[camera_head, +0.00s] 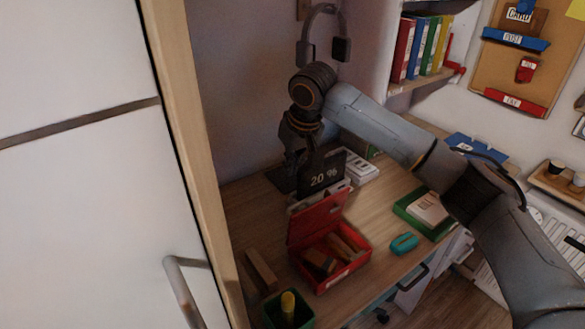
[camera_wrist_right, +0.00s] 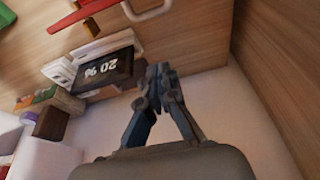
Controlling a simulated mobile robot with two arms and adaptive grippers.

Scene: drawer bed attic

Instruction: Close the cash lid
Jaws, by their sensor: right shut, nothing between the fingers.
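The red cash box (camera_head: 345,266) stands on the desk, with brown pieces inside. Its red lid (camera_head: 317,217) is open, tilted up at the back of the box. My right gripper (camera_head: 298,166) hangs pointing down behind and above the lid, apart from it. It is shut and empty. In the right wrist view the right gripper (camera_wrist_right: 160,74) has its fingertips together, with nothing between them. A red edge at that view's top left (camera_wrist_right: 82,12) may be the lid; I cannot tell for sure. My left gripper is not in view.
A dark "20 %" display (camera_head: 326,177) stands just behind the lid, close to the gripper. A green cup (camera_head: 302,318), a wooden block (camera_head: 261,269), a teal item (camera_head: 404,243) and a green tray (camera_head: 407,208) surround the box. A white cabinet door (camera_head: 90,190) fills the left.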

